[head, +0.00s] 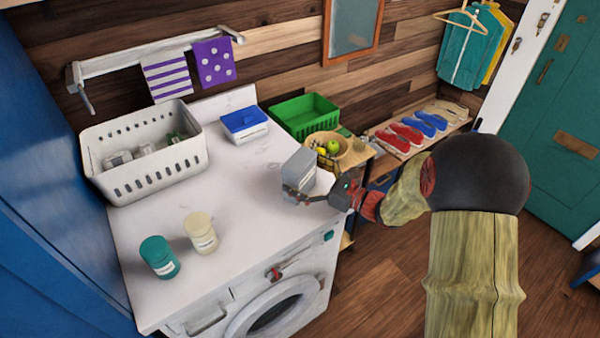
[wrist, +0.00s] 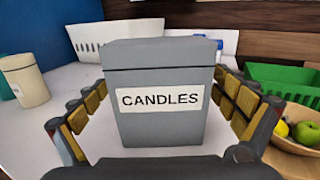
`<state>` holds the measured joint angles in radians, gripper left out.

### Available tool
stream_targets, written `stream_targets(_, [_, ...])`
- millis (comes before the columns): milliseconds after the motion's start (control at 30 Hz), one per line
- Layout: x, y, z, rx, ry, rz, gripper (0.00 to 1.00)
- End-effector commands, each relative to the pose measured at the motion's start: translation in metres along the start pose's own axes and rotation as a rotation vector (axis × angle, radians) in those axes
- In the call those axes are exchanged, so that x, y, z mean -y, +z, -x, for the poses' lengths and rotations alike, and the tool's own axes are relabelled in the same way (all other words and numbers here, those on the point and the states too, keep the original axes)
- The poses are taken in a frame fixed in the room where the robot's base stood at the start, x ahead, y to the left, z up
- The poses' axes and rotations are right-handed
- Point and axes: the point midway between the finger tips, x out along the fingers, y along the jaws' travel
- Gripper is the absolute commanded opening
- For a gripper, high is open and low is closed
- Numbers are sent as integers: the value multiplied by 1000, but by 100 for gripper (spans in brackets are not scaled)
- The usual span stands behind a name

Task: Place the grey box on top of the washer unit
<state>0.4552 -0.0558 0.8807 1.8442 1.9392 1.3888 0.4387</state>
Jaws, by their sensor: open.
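The grey box (head: 299,170) stands upright on the white top of the washer unit (head: 245,220), near its right edge. In the wrist view the grey box (wrist: 160,95) faces me with a white "CANDLES" label. My gripper (head: 300,196) is at the box from the right. In the wrist view my gripper's fingers (wrist: 160,120) reach along both sides of the box, open, with gaps showing beside it. The underside of the box is hidden, so its contact with the top is hard to see.
A white basket (head: 150,155), a blue-lidded tub (head: 244,124), a teal jar (head: 159,257) and a cream jar (head: 200,233) stand on the washer top. A green crate (head: 304,115) and fruit bowl (head: 328,150) are beyond its right edge. The top's middle is clear.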

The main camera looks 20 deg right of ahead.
Motion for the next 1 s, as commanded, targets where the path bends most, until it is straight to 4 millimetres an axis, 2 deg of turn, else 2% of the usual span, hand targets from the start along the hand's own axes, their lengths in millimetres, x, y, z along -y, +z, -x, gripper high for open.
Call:
stream_targets(167, [1, 3, 8, 0, -3, -1, 97])
stream_targets(500, [2, 4, 72, -1, -6, -1, 97])
stream_targets(700, [1, 4, 103, -1, -4, -1, 97])
stream_targets(900, [-1, 4, 117, -2, 3, 3, 97])
stream_targets(1000, [-17, 11, 111, -30, 64, 48, 97])
